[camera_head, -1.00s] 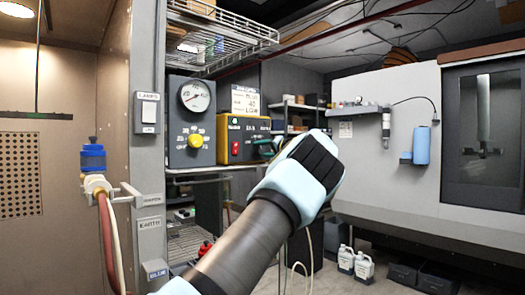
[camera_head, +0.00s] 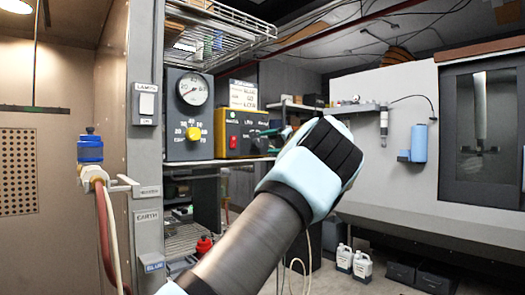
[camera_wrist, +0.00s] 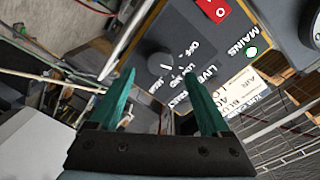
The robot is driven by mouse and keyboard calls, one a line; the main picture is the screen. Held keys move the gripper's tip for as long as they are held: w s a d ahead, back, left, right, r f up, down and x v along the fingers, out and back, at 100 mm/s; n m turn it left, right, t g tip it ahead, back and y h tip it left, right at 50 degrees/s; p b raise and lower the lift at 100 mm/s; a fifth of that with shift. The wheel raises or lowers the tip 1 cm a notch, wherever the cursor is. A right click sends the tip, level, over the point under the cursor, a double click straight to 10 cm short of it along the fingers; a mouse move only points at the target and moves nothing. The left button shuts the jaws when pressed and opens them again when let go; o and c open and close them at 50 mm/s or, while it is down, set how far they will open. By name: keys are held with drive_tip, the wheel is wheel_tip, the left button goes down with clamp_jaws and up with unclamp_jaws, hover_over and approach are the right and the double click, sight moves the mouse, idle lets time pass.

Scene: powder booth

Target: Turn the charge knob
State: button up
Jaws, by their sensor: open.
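A dark round knob (camera_wrist: 160,60) shows in the wrist view on a dark panel, beside a dial marked OFF, LOW and LIVE. It belongs to the yellow and black box (camera_head: 256,133), whose red switch (camera_wrist: 214,10) lies farther up. My gripper (camera_wrist: 160,79) is open and empty; its two teal fingers point toward the knob, which appears between and just beyond the tips. Whether they touch it I cannot tell. In the head view my gripper (camera_head: 279,131) is at the right end of the box, and my wrist hides part of that area. The knob is not visible there.
A dark panel left of the box carries a round gauge (camera_head: 192,89) and a yellow knob (camera_head: 193,134). A wire rack (camera_head: 222,35) hangs above. A grey post with a lamp switch (camera_head: 147,102) stands left, a large light cabinet (camera_head: 387,150) right.

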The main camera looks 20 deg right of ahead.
drive_tip(key=shift+b+v, duration=0.9)
drive_tip(key=shift+v, duration=1.85)
drive_tip(key=shift+s, duration=0.1)
